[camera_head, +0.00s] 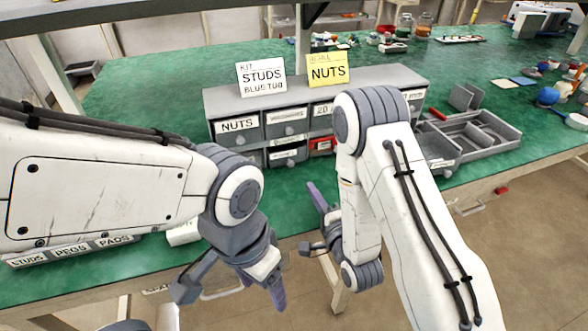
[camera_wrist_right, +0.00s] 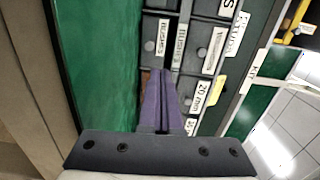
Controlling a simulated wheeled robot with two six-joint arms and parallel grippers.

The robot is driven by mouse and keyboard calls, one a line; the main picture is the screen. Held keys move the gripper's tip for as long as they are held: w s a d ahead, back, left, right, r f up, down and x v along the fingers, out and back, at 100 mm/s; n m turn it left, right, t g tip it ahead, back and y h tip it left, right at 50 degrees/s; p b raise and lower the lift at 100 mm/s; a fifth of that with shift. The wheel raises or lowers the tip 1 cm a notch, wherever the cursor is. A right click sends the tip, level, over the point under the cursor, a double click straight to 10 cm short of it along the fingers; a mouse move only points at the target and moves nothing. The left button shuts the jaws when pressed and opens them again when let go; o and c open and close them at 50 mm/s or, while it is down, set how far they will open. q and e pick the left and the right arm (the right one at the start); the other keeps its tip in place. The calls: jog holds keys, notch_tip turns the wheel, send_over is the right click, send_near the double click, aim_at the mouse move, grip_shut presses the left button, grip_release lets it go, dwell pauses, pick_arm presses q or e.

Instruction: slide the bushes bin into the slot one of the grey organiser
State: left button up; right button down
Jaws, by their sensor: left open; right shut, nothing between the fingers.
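The grey organiser (camera_head: 382,76) stands on the green bench, with labelled bins in two rows; it also shows sideways in the right wrist view (camera_wrist_right: 193,62). The bushes bin (camera_wrist_right: 152,47) sits in its lower row, under a second BUSHES label, and appears in the head view (camera_head: 290,160) below the upper middle bin. I cannot tell how far in it sits. My right gripper (camera_head: 312,222) is shut and empty in front of the organiser; its purple fingers (camera_wrist_right: 163,105) hide part of the bin fronts. My left gripper (camera_head: 232,294) is open and empty near the bench's front edge.
A red bin (camera_head: 322,145) is beside the bushes bin. STUDS (camera_head: 262,78) and NUTS (camera_head: 328,70) cards stand on the organiser. A divided grey tray (camera_head: 480,140) lies to the right. Labelled bins (camera_head: 70,250) line the front left.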

jog(key=shift+w+d+f+t+b, duration=0.1)
jog(key=shift+f+t+b, duration=0.05)
jog(key=shift+t+b, duration=0.2)
jog(key=b, duration=0.8)
send_near(291, 151)
jog(key=p+x, duration=0.1)
jog(key=x, duration=0.4)
jog(key=shift+w+p, duration=0.2)
jog(key=shift+p, duration=0.2)
jog(key=shift+w+a+f, duration=0.1)
jog(key=shift+w+a, duration=0.35)
jog(key=shift+w, duration=0.2)
jog(key=shift+b+x, duration=0.4)
jog(key=shift+x, duration=0.8)
jog(key=shift+w, duration=0.15)
jog(key=shift+d, duration=0.1)
